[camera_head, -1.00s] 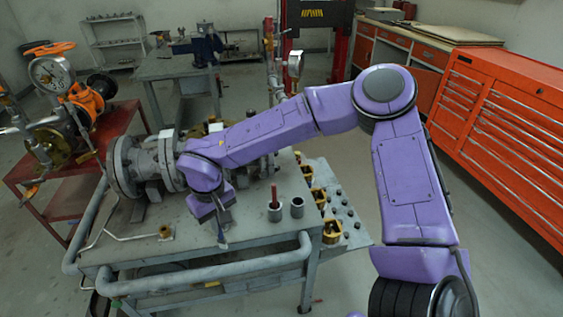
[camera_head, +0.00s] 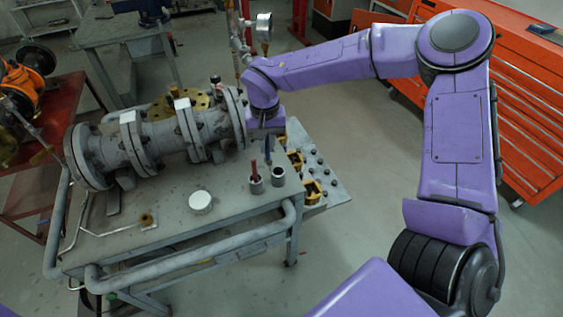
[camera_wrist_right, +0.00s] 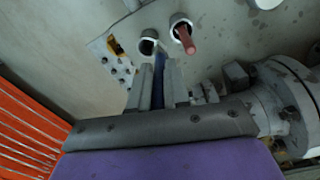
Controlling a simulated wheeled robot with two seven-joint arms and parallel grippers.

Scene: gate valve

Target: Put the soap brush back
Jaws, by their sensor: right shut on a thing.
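My right gripper (camera_head: 267,140) hangs over the right end of the steel table (camera_head: 165,232). In the right wrist view its two fingers (camera_wrist_right: 157,85) are shut on a thin blue object (camera_wrist_right: 158,78), which looks like the soap brush. In the head view the blue brush (camera_head: 267,152) points down just above and behind two small grey cups. The right cup (camera_head: 279,177) looks empty; it also shows in the wrist view (camera_wrist_right: 148,43). The left cup (camera_head: 256,186) holds a red-handled tool (camera_head: 253,168). The brush's lower end is hard to make out. My left gripper is out of view.
A round white-topped tin (camera_head: 200,202) stands on the table, left of the cups. A large grey flanged valve (camera_head: 160,140) lies along the back. Yellow parts (camera_head: 311,190) sit on a side shelf at right. A red drawer cabinet (camera_head: 530,130) stands far right.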

